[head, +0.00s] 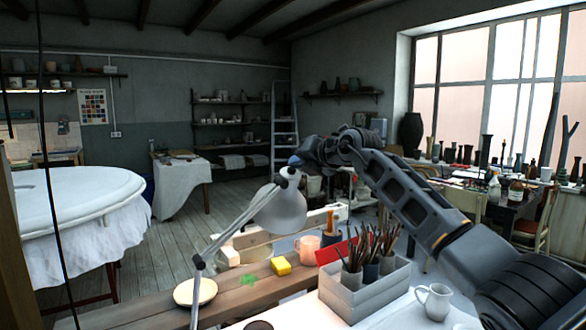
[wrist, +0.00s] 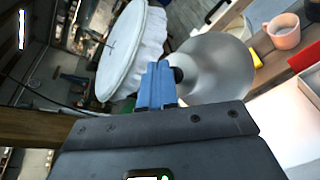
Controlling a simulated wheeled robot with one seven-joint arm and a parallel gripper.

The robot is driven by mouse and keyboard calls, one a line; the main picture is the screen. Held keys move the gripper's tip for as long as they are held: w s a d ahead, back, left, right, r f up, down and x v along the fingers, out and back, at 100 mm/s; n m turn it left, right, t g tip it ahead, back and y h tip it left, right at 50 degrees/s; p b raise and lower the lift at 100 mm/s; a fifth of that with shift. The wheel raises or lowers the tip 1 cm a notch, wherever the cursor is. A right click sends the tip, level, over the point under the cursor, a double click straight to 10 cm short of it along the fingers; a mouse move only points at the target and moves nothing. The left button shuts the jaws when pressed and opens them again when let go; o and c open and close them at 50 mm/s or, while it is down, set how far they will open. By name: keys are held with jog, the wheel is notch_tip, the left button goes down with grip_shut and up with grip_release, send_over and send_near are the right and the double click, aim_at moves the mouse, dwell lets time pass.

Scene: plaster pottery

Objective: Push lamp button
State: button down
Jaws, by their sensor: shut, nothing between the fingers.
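The desk lamp (head: 279,209) has a pale grey shade that hangs from a thin jointed arm, with a small round fitting at its top. My gripper (head: 295,161) is at the top of the lamp, its blue fingertips beside or against that fitting. In the wrist view, the blue fingers of my gripper (wrist: 157,82) are closed together and empty. The lamp's shade (wrist: 218,68) is just right of them, with a dark round piece at its near end close to the fingertips. I cannot tell whether they touch, and I cannot make out the button clearly.
A wooden bench below the lamp holds a round plate (head: 195,291), a yellow sponge (head: 281,266) and a pink mug (head: 308,249). A grey box (head: 364,292) with brush pots and a white jug (head: 434,301) stand to the right. A round white table (head: 75,195) is at left.

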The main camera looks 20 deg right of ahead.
jog(key=shift+s+r+p, duration=0.2)
jog(key=shift+r+p, duration=0.2)
jog(key=shift+p, duration=0.1)
notch_tip(320, 180, up, 5)
jog(key=s+p, duration=0.1)
jog(key=s, duration=0.1)
jog(key=shift+s+d+r, duration=0.15)
jog(key=shift+s+d, duration=0.2)
jog(key=shift+d, duration=0.1)
